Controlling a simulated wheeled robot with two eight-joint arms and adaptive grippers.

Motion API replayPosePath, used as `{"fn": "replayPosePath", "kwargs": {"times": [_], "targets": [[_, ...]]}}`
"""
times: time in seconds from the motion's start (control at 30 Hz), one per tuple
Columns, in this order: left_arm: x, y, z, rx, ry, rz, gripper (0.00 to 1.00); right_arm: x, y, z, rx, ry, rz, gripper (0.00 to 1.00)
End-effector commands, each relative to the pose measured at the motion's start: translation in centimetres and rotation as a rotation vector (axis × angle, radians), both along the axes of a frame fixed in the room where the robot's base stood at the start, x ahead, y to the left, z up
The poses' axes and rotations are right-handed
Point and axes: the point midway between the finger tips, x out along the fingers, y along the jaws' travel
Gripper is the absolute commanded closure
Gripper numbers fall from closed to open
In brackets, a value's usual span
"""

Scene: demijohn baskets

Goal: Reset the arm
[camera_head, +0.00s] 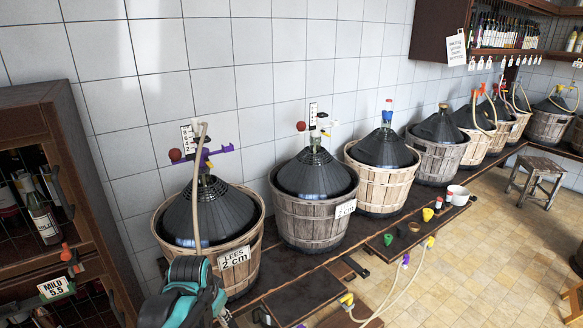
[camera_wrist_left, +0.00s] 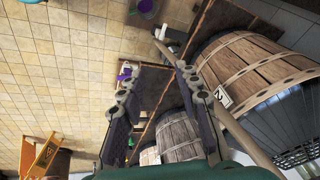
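My left arm, teal and dark, shows at the bottom left of the head view (camera_head: 185,293), in front of the nearest demijohn basket (camera_head: 244,279). In the left wrist view my left gripper (camera_wrist_left: 157,88) has its two dark fingers spread apart, with nothing held between them. A beige hose (camera_head: 196,205) hangs from the nearest demijohn's top down behind my arm. A pale tube-like length (camera_wrist_left: 245,140) runs beside the right finger in the wrist view; I cannot tell whether they touch. My right gripper is in neither view.
Several basketed demijohns stand in a row along the tiled wall, including a second one (camera_head: 313,222). Low dark boards (camera_head: 305,297) with funnels and hoses lie in front. A bottle cabinet (camera_head: 60,125) stands at left, a stool (camera_head: 538,175) at right. The tiled floor (camera_head: 480,265) is largely clear.

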Motion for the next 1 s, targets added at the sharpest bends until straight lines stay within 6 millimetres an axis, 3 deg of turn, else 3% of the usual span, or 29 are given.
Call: {"fn": "replayPosePath", "kwargs": {"times": [0.03, 0.2, 0.4, 0.6, 1.0], "targets": [[-1.9, -0.2, 0.9, -0.014, -0.029, 0.038, 0.67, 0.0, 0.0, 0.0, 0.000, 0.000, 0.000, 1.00], [-7.3, -0.6, 2.6, -0.078, -0.130, 0.182, 0.67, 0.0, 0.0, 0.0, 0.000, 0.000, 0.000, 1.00], [-12.1, -1.0, 2.5, -0.160, -0.230, 0.321, 0.67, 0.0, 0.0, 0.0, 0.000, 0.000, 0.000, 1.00], [-14.2, -1.1, 2.0, -0.209, -0.280, 0.390, 0.67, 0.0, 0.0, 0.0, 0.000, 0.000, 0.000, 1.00], [-14.4, -1.2, 1.9, -0.216, -0.287, 0.399, 0.67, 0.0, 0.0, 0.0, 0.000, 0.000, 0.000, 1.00]]}}
